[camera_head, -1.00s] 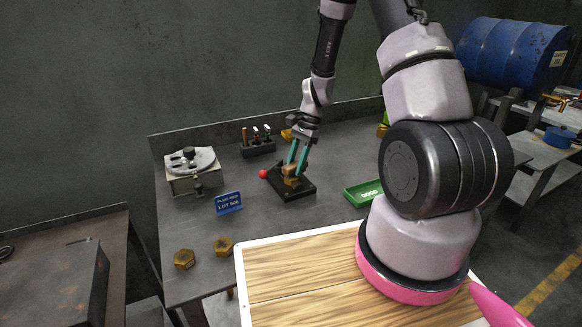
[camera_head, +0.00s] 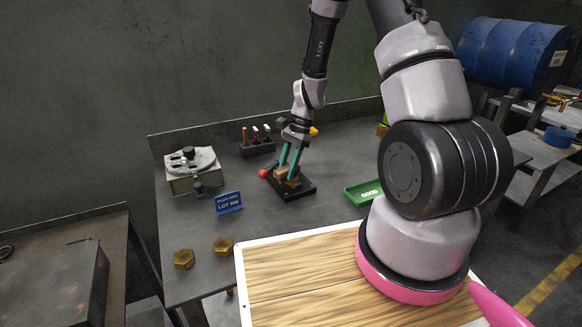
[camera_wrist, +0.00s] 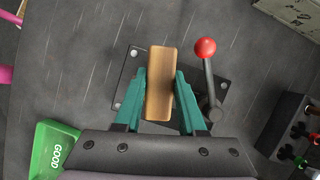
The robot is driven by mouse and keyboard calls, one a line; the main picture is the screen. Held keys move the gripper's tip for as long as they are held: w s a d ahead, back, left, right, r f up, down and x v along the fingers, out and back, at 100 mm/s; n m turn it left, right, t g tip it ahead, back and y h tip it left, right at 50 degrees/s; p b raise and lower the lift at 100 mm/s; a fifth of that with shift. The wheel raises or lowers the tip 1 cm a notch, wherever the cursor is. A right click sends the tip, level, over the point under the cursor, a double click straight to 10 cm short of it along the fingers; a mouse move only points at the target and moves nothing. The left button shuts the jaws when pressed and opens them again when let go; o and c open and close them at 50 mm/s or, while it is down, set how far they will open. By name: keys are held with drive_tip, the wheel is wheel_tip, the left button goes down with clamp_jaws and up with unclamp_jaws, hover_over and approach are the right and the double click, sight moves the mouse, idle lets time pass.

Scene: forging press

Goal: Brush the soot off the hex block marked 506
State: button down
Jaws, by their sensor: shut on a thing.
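My gripper (camera_head: 286,166) is shut on a wooden-backed brush (camera_wrist: 159,82), a brown block between the two teal fingers in the wrist view. It holds the brush over a black fixture plate (camera_head: 302,189) with a red-knobbed lever (camera_wrist: 206,50). A golden-brown block (camera_head: 293,183) shows just under the brush on the fixture. It is mostly hidden, so its marking and soot cannot be read, and I cannot tell whether the bristles touch it. Two brass hex blocks, (camera_head: 184,258) and (camera_head: 223,246), lie at the table's front left.
A blue sign (camera_head: 228,202) reading LOT 506 stands left of the fixture. A grey device with a round top (camera_head: 192,168) is at the back left. A rack of handled tools (camera_head: 258,148) stands behind. A green GOOD tray (camera_head: 363,193) is at right.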

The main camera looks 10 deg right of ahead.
idle(0.3)
drive_tip(key=shift+w+d+f, duration=0.1)
drive_tip(key=shift+w+d, duration=0.3)
drive_tip(key=shift+d, duration=0.45)
drive_tip(key=shift+w+d, duration=0.4)
drive_tip(key=shift+d, duration=0.4)
drive_tip(key=shift+s+a, duration=0.45)
drive_tip(key=shift+a, duration=0.4)
drive_tip(key=shift+s+a, duration=0.4)
drive_tip(key=shift+a, duration=0.4)
drive_tip(key=shift+w+d, duration=0.45)
drive_tip(key=shift+d, duration=0.35)
drive_tip(key=shift+w+d, duration=0.4)
drive_tip(key=shift+d, duration=0.4)
